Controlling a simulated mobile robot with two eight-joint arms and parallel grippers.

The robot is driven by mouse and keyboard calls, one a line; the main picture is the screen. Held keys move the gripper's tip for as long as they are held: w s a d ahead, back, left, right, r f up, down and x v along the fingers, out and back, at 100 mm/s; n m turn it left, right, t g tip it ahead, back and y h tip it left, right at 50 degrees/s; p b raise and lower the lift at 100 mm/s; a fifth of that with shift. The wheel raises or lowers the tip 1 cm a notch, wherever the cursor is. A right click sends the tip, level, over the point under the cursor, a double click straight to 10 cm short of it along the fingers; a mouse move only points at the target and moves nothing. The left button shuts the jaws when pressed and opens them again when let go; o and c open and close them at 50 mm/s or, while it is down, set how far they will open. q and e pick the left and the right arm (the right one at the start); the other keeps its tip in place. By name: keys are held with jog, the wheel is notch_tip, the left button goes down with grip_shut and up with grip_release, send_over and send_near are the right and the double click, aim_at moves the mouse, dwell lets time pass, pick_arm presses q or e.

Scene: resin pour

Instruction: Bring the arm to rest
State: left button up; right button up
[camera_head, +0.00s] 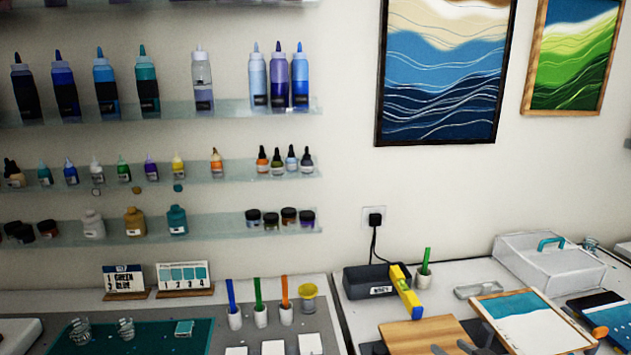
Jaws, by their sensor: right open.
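My right gripper (466,345) shows only in part at the bottom edge of the head view, as dark grey pieces in front of the wooden board (415,332). It is open, and I see nothing held in it. Most of it and its arm are cut off by the frame. My left gripper is not in view.
A framed teal-and-white panel (530,325) lies right of the board. A black box (368,282), a yellow level (405,290) and a white lidded case (548,262) stand behind. Cups with coloured sticks and a green mat (150,340) are at left. Bottle shelves line the wall.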

jog(key=s+a+f+g, duration=0.5)
jog(key=s+a+f, duration=0.3)
jog(key=s+a, duration=0.4)
jog(key=s+f+m+g+h, duration=0.1)
jog(key=s+f, duration=0.3)
jog(key=s, duration=0.6)
jog(key=shift+s+d+f+m+g+h, duration=0.15)
jog(key=shift+d+f+m+g+h, duration=0.15)
jog(key=shift+d+g+h, duration=0.25)
jog(key=shift+a, duration=0.1)
